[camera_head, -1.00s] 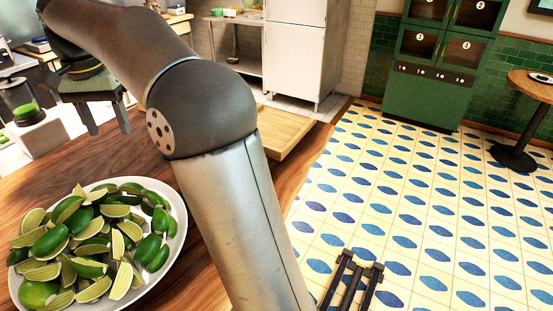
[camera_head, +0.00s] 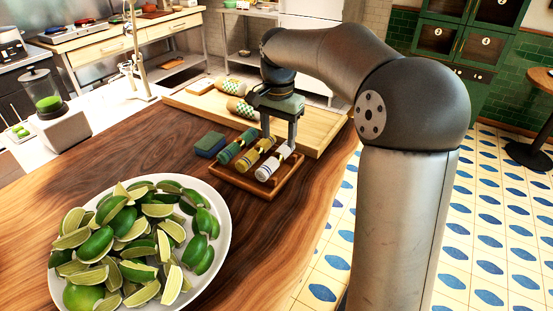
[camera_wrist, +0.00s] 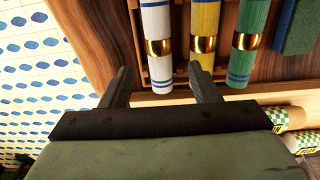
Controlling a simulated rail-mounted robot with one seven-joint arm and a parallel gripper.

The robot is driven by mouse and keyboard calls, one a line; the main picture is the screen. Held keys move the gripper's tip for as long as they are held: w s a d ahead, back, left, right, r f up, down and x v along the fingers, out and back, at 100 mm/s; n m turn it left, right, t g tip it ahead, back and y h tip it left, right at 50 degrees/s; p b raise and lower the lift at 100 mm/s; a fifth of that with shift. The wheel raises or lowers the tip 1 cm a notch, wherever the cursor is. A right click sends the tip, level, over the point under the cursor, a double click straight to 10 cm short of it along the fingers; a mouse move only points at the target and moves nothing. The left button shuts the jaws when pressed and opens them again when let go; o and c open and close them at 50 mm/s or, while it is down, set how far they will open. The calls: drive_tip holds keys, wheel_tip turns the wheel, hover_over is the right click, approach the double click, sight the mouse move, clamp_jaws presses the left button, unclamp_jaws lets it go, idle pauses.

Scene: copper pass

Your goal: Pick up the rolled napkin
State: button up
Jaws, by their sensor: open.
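Three rolled napkins with gold rings lie side by side in a small wooden tray (camera_head: 244,182). One is green (camera_head: 236,147), one yellow (camera_head: 254,155) and one white with blue stripes (camera_head: 271,165). My gripper (camera_head: 279,141) is open and empty over the tray's far right end. In the wrist view its fingers (camera_wrist: 161,70) point toward the napkins, with the white napkin (camera_wrist: 157,35) between them. The yellow napkin (camera_wrist: 204,20) is near the right finger, and the green napkin (camera_wrist: 247,40) lies further right. The gap in height between fingers and napkins is unclear.
A blue-green block (camera_head: 210,145) sits left of the tray. A pale wooden board (camera_head: 318,135) with checked wrapped rolls (camera_head: 240,107) lies behind. A white plate of limes (camera_head: 222,250) fills the front left. The counter's edge is right of the tray.

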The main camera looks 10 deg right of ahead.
sight(279, 152)
drive_tip(key=shift+d+f+p, duration=0.1)
drive_tip(key=shift+f+p, duration=0.45)
drive_tip(key=shift+f, duration=2.45)
drive_tip(key=c, duration=1.1)
